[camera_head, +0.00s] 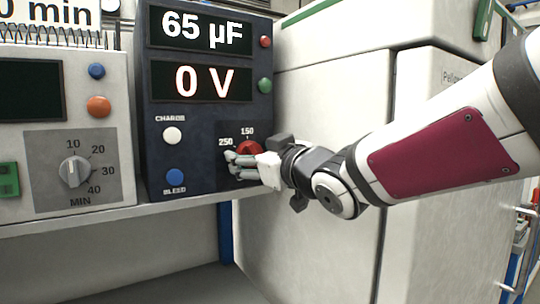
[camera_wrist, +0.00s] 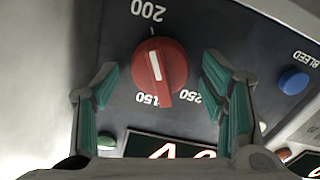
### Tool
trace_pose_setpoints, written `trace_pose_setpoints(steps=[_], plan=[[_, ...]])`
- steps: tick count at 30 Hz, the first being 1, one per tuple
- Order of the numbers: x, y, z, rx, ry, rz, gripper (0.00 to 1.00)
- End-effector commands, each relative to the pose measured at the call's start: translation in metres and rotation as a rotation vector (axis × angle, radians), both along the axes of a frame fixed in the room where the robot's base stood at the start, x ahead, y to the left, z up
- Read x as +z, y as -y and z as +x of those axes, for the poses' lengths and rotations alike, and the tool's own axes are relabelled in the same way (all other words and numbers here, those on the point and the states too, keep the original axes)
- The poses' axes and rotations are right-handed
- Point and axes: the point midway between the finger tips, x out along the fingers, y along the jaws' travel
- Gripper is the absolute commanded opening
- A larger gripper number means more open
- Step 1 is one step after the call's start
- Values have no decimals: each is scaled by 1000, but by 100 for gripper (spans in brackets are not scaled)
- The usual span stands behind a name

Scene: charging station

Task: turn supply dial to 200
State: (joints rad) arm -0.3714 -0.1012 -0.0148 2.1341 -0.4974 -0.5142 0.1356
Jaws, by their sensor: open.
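The supply dial (camera_head: 249,148) is a red knob on the dark blue charging unit, partly hidden by my gripper (camera_head: 240,163) in the head view. In the wrist view the dial (camera_wrist: 160,70) shows whole, with a white line along its ridge. The line runs roughly along the axis through the 200 mark at the top of that picture; the 150 and 250 labels are at the bottom. My gripper is open, one finger on each side of the dial, with visible gaps between fingers and knob. The 200 label is hidden in the head view.
The unit's displays read 65 µF (camera_head: 203,30) and 0 V (camera_head: 203,80). A white CHARGE button (camera_head: 172,135) and blue BLEED button (camera_head: 175,177) sit left of the dial. A timer box (camera_head: 70,140) stands further left; a large white cabinet (camera_head: 335,110) stands close on the right.

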Motion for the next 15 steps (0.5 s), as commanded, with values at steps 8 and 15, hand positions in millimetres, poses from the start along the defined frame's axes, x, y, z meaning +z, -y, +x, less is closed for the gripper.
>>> trace_pose_setpoints(steps=[8,15], plan=[[1,15,-22,-1,1,1,66],[1,42,-62,0,3,1,66]])
